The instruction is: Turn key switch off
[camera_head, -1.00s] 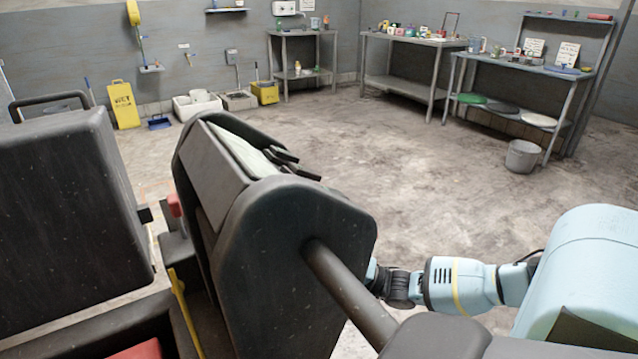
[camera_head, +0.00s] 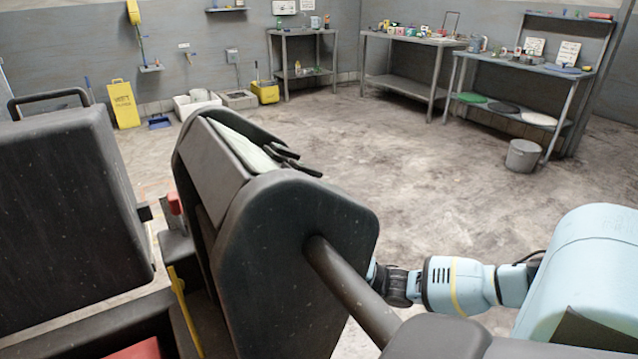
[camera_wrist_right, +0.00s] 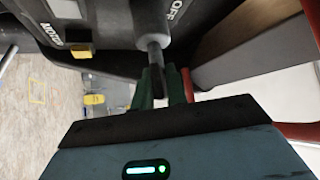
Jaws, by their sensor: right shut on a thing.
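In the right wrist view a grey round key switch (camera_wrist_right: 151,22) sits on a dark panel, with the printed word OFF beside it. A thin key (camera_wrist_right: 154,54) sticks out from the switch toward my gripper. My right gripper (camera_wrist_right: 160,82), with green fingers, is shut on the key; the fingers lie on either side of it. How far the key is turned I cannot tell. In the head view the light blue right arm reaches in from the right, and its gripper and the key switch are hidden behind the dark machine console (camera_head: 290,260). My left gripper is not in view.
A yellow block (camera_wrist_right: 82,50) sits on the panel beside other print. A red bar (camera_wrist_right: 300,130) is close at the right in the wrist view. A dark seat back (camera_head: 70,210) stands left of the console. Beyond are open floor, a bucket (camera_head: 523,156) and tables (camera_head: 410,85).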

